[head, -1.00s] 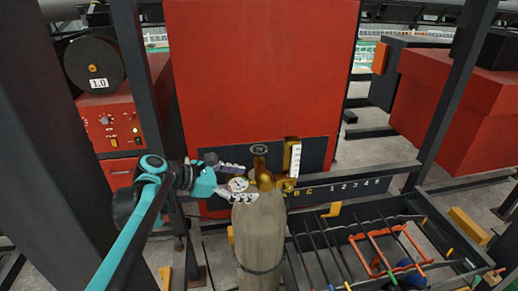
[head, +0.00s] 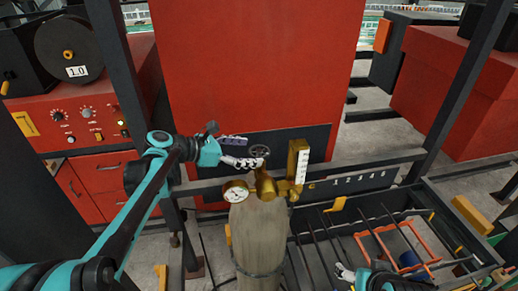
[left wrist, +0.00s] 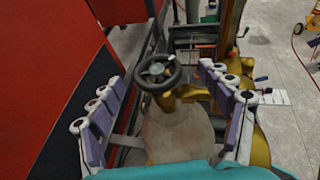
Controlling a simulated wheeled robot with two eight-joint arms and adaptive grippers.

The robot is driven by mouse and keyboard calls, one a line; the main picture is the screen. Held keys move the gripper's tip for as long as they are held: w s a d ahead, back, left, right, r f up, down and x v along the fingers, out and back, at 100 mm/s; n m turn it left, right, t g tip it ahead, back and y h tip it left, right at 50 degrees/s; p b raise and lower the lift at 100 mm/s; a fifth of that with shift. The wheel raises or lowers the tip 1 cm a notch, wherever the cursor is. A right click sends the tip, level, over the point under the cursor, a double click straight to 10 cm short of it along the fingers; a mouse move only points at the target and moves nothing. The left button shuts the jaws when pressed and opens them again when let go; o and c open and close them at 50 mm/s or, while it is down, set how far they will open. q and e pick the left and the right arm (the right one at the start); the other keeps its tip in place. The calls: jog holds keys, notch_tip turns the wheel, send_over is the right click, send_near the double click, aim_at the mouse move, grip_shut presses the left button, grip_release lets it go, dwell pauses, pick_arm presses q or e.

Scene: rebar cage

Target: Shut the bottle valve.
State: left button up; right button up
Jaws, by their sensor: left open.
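The bottle (head: 258,238) stands upright below a brass valve (head: 265,185), with its body also in the left wrist view (left wrist: 178,132). A dark round handwheel (head: 260,152) tops the valve. A white-faced gauge (head: 236,192) sits on its left side and a brass piece with a white scale (head: 300,168) on its right. My left gripper (head: 254,150) is open at the handwheel, coming from the left. In the left wrist view the handwheel (left wrist: 158,72) lies between the spread fingers; contact cannot be told. My right gripper (head: 345,273) shows partly at the bottom edge.
A large red cabinet (head: 250,65) stands behind the bottle. A dark rail (head: 385,172) with marked digits runs just behind it. A rack with dark bars and an orange frame (head: 385,255) lies at right. A red control panel (head: 85,120) is at left.

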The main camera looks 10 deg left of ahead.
aim_at(258, 152)
pick_arm(q)
jog(key=x, duration=0.4)
jog(key=shift+w+a+f, duration=0.1)
jog(key=shift+w+f, duration=0.1)
jog(key=shift+w, duration=0.2)
jog(key=shift+s+r, duration=0.1)
jog(key=shift+s, duration=0.15)
jog(key=shift+w, duration=0.1)
jog(key=c, duration=1.2)
jog(key=shift+o, duration=0.2)
pick_arm(e)
jog(key=shift+w+r, duration=0.2)
pick_arm(q)
jog(key=shift+g, duration=0.3)
pick_arm(e)
jog(key=shift+f, duration=0.1)
